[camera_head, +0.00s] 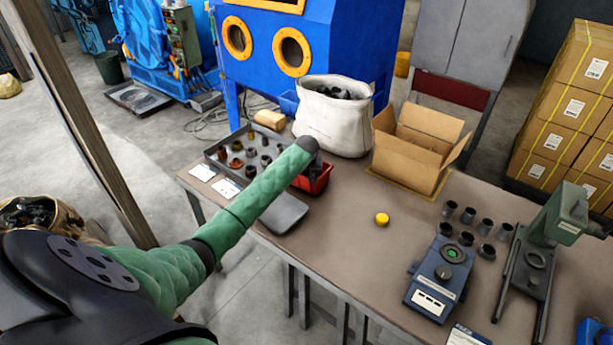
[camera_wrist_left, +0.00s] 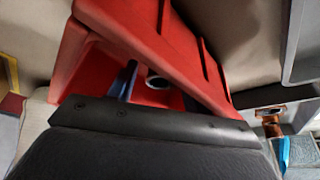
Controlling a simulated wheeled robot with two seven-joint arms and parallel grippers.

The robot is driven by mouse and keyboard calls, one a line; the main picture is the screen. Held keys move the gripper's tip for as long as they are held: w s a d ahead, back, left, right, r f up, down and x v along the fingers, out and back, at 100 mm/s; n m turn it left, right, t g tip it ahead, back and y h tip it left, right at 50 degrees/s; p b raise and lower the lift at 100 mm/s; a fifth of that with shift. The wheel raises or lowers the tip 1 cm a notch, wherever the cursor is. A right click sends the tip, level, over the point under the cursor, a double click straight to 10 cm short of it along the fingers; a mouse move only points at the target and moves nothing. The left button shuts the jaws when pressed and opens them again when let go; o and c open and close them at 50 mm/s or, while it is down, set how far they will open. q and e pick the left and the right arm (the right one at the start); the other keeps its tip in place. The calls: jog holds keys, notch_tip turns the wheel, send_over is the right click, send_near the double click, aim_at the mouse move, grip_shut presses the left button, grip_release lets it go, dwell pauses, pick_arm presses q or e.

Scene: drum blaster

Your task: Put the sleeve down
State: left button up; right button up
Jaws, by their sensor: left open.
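My left arm reaches across the table in the head view, and its dark end, with the left gripper (camera_head: 307,146), is over the red bin (camera_head: 318,180). The fingertips are hidden there; the jaws are open. In the wrist view the red bin (camera_wrist_left: 165,40) fills the middle, beyond the dark gripper body. A dark ring-shaped sleeve (camera_wrist_left: 158,82) shows inside the bin, apparently resting loose, beside a narrow blue piece that I cannot identify. Several copper and dark sleeves stand in the grey tray (camera_head: 213,155). My right gripper is out of view.
A white sack (camera_head: 333,125) and an open cardboard box (camera_head: 412,160) stand behind the bin. A yellow puck (camera_head: 382,219), a blue device (camera_head: 440,280), several dark cups (camera_head: 466,215) and a green press (camera_head: 545,240) are to the right. The table's middle front is clear.

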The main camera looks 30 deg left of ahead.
pick_arm(q)
jog(key=b+v, duration=0.2)
jog(key=v, duration=1)
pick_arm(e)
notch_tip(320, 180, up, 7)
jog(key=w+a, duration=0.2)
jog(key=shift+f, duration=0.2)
pick_arm(q)
jog(key=shift+w+a, duration=0.1)
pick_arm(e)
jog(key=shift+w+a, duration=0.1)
